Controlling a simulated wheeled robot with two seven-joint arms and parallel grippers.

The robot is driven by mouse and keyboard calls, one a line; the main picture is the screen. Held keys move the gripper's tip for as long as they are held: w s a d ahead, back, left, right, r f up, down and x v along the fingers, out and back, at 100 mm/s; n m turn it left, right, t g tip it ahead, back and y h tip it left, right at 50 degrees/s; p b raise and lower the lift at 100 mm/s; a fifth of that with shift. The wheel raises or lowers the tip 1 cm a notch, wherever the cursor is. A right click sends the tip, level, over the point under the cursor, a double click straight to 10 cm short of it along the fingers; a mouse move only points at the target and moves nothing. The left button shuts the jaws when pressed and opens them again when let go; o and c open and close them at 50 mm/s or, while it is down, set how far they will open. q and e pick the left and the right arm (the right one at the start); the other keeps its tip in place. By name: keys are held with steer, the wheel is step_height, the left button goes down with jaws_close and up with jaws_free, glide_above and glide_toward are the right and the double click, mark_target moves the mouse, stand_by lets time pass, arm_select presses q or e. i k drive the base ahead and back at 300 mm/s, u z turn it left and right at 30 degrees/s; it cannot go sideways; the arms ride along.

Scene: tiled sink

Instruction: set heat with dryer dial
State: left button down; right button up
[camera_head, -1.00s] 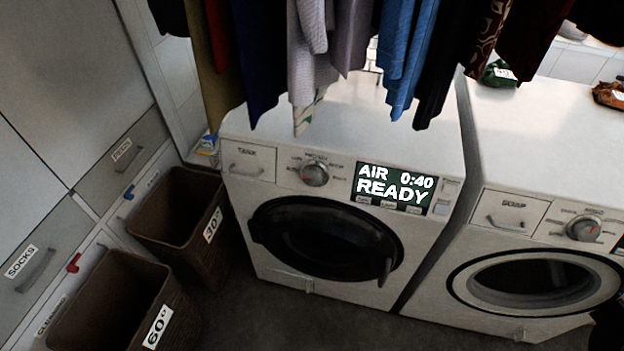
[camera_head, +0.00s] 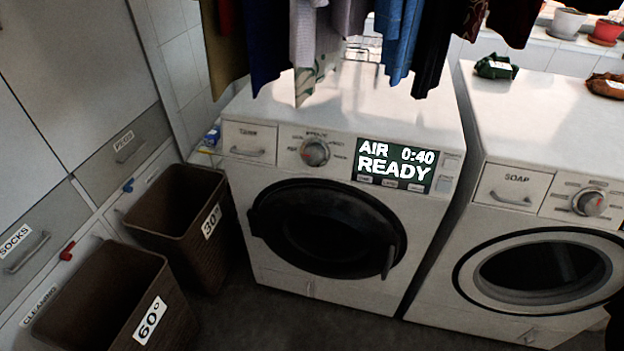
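The dryer (camera_head: 280,281) is a white front-loader in the middle of the view, with its dark round door (camera_head: 325,228) shut. Its dial (camera_head: 315,152) is a silver knob on the upper panel, with small printed labels around it that are too small to read surely. The dark display (camera_head: 394,165) to the right of the dial reads "AIR 0:40 READY". A drawer marked "TANK" (camera_head: 249,142) is left of the dial. Neither of my grippers is clearly in view.
A washer (camera_head: 480,250) with a "SOAP" drawer (camera_head: 513,187) and its own dial (camera_head: 590,202) stands at right. Two brown baskets (camera_head: 180,205) stand at left beside grey drawers (camera_head: 125,150). Clothes (camera_head: 268,60) hang over the dryer top. The dryer front is unobstructed.

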mark_target(313, 154)
steer(key=k, duration=0.85)
steer(key=u, duration=0.9)
steer(key=i, duration=1.25)
steer(key=z, duration=0.35)
